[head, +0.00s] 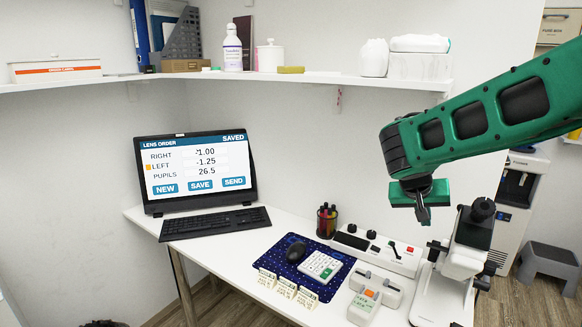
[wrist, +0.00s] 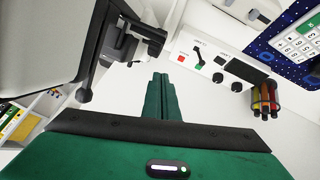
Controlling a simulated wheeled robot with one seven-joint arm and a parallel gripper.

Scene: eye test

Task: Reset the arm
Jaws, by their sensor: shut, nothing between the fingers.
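My green arm (head: 490,110) reaches in from the right in the head view. My gripper (head: 423,214) hangs at its end, pointing down above the right part of the desk, apart from everything below it. In the wrist view my gripper (wrist: 161,78) shows its two green fingers together with nothing between them. The white and black instrument (head: 466,250) stands just to the right of and below the gripper.
A shelf (head: 330,80) runs above.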

